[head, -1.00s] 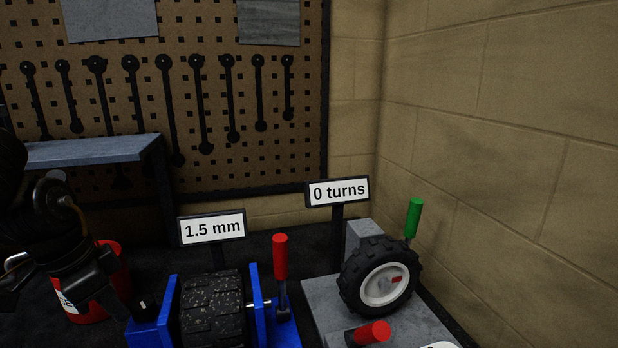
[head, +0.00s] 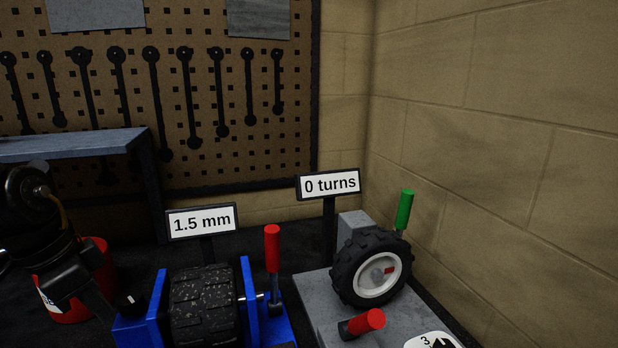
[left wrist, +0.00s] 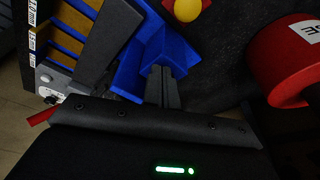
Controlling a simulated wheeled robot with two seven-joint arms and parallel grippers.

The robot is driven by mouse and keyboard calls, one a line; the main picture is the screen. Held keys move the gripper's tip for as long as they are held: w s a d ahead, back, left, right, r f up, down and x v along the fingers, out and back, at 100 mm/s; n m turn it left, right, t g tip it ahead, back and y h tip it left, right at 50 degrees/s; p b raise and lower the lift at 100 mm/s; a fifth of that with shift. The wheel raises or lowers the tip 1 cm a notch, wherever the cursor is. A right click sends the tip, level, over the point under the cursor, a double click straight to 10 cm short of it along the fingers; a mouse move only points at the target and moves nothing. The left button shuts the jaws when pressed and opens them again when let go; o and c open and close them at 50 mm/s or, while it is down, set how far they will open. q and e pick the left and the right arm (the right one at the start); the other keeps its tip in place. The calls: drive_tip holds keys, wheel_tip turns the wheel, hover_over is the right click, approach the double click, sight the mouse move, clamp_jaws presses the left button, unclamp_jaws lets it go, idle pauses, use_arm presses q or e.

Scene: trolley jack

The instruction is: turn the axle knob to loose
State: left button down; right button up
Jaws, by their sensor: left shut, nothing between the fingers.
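A small black knob with a white mark (head: 130,303) sits on the left block of the blue stand (head: 158,305). The stand holds a black tyre (head: 205,305) and has a red-handled lever (head: 272,250) on its right. A sign reading 1.5 mm (head: 202,220) stands behind it. My left gripper (head: 104,308) is shut and empty, pointing down just left of the knob. In the left wrist view its fingers (left wrist: 160,82) lie over part of the blue stand (left wrist: 150,50); I cannot make out the knob there or tell whether they touch. My right gripper is not in view.
A red container (head: 100,270) stands behind my left gripper, also at right in the left wrist view (left wrist: 275,65). At right, a grey base (head: 312,290) carries a white-rimmed wheel (head: 380,275), a green handle (head: 404,210), a red handle (head: 366,321) and a 0 turns sign (head: 328,184).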

use_arm(q)
drive_tip(key=shift+s+a+f, duration=0.1)
drive_tip(key=shift+f, duration=0.35)
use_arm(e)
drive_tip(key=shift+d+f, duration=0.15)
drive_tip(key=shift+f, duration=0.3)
use_arm(q)
drive_tip(key=shift+s+a+b, duration=0.25)
drive_tip(key=shift+s+b, duration=0.1)
drive_tip(key=shift+b, duration=0.1)
wheel_tip(320, 180, up, 7)
drive_tip(key=d+p, duration=0.1)
drive_tip(key=p, duration=0.3)
drive_tip(key=shift+f, duration=0.15)
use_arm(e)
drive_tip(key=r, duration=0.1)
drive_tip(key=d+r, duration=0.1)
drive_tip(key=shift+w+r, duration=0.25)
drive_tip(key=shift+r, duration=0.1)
